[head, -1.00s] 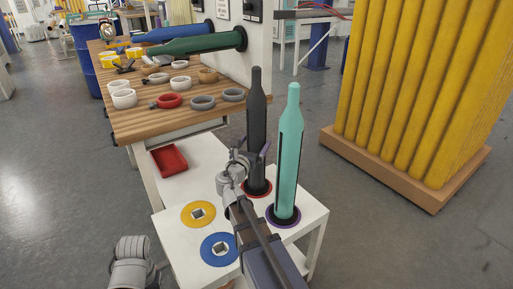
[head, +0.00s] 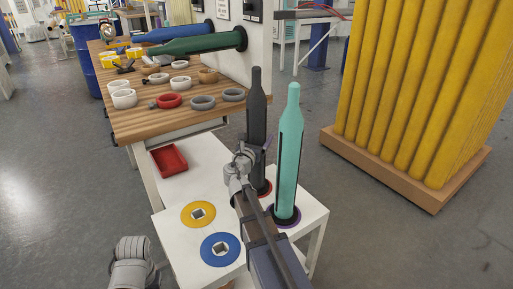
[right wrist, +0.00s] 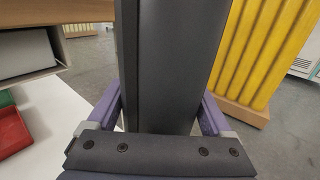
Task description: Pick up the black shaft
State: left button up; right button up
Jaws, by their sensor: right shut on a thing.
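My right gripper (head: 252,155) is at the lower half of the shaft. In the right wrist view the shaft (right wrist: 167,60) fills the middle, with the purple fingers of my right gripper (right wrist: 160,112) on both sides of it, shut on it. A teal shaft (head: 289,150) stands upright close by on the right, in a purple-ringed base. Of my left arm, only a grey part shows at the bottom left; its gripper fingers are not visible.
The white table (head: 190,245) also bears a yellow disc (head: 198,214), a blue disc (head: 220,250) and a red tray (head: 169,160). A wooden bench (head: 150,122) with several rings and rolls stands behind. Yellow columns (head: 400,100) stand at the right.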

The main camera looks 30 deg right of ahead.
aim_at(259, 112)
grip_shut()
jog(key=shift+r, duration=0.1)
dwell(0.4)
notch_tip(259, 112, up, 10)
jog(key=p, duration=1)
jog(key=shift+a, duration=0.1)
